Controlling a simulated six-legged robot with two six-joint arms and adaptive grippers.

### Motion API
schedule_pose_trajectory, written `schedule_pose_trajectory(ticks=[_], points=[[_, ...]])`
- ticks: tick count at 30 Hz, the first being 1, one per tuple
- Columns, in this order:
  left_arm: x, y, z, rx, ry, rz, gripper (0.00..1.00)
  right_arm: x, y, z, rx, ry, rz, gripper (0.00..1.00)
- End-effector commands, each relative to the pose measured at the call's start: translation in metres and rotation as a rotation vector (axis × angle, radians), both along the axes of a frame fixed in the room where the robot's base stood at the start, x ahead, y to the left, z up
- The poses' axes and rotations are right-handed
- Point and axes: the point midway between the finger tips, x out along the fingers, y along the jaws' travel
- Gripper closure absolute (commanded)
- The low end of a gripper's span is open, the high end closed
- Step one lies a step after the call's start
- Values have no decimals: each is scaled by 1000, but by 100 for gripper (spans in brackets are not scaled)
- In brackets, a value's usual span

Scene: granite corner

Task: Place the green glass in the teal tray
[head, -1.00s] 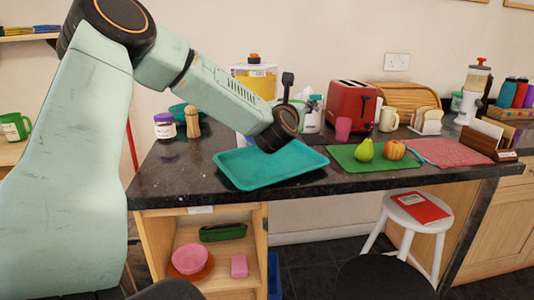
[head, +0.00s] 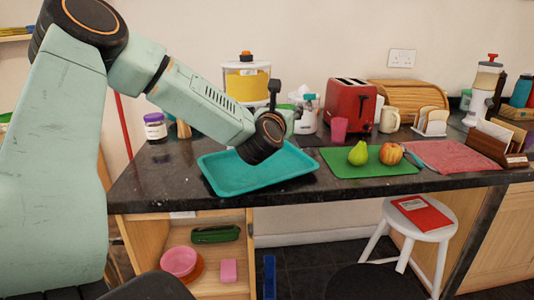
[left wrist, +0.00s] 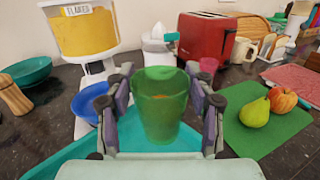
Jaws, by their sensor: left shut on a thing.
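The green glass (left wrist: 161,105) is see-through and upright between the fingers of my left gripper (left wrist: 160,92) in the left wrist view. The gripper is shut on it from both sides. In the head view my left wrist hides the glass and the fingers. The teal tray (head: 222,178) lies on the dark counter near its front edge, below and in front of my left wrist. It also shows behind and below the glass in the left wrist view (left wrist: 125,143). The tray's visible surface is bare. My right gripper is not in view.
A green mat (head: 345,168) with a pear (head: 358,154) and an apple (head: 391,154) lies right of the tray. A blue bowl (left wrist: 88,102) and a yellow-filled dispenser (left wrist: 80,33) stand behind. A pink cup (head: 338,130) and red toaster (head: 352,103) are at the back.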

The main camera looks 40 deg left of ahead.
Motion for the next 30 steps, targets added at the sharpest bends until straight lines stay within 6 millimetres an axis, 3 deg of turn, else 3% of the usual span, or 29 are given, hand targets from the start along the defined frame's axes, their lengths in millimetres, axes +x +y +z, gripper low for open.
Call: schedule_pose_trajectory(ticks=[1,6,13,19,30], points=[[-1,1,-15,-1,5,1,81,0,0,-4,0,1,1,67],[-2,1,-44,1,4,0,81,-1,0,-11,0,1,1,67],[-1,2,-58,1,0,2,81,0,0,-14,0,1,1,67],[-1,3,-87,2,3,3,81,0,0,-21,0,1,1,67],[1,3,-91,0,-1,3,81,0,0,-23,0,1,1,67]])
